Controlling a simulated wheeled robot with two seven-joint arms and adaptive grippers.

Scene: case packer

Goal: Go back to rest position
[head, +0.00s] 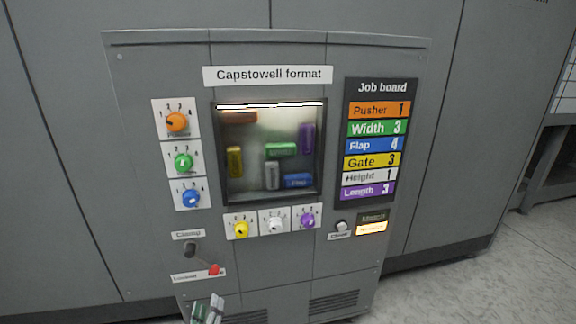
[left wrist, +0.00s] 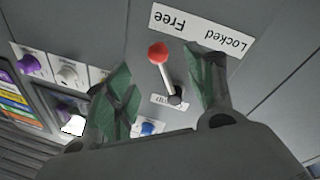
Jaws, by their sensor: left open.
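My left gripper (head: 208,312) shows at the bottom edge of the head view, below the clamp lever and in front of the grey machine panel. In the left wrist view the gripper (left wrist: 160,82) is open and empty, with its green-padded fingers spread. The clamp lever's red knob (head: 214,269) points down and right, at the Free end of its label. In the left wrist view the red knob (left wrist: 158,52) appears between the fingers, apart from them as far as I can tell. My right gripper is not in view.
The machine front (head: 150,240) has orange (head: 177,122), green (head: 183,162), blue (head: 191,198), yellow (head: 241,229), white (head: 274,225) and purple (head: 307,220) dials around a window. The job board (head: 381,88) is at right. Grey floor (head: 470,285) is clear at lower right.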

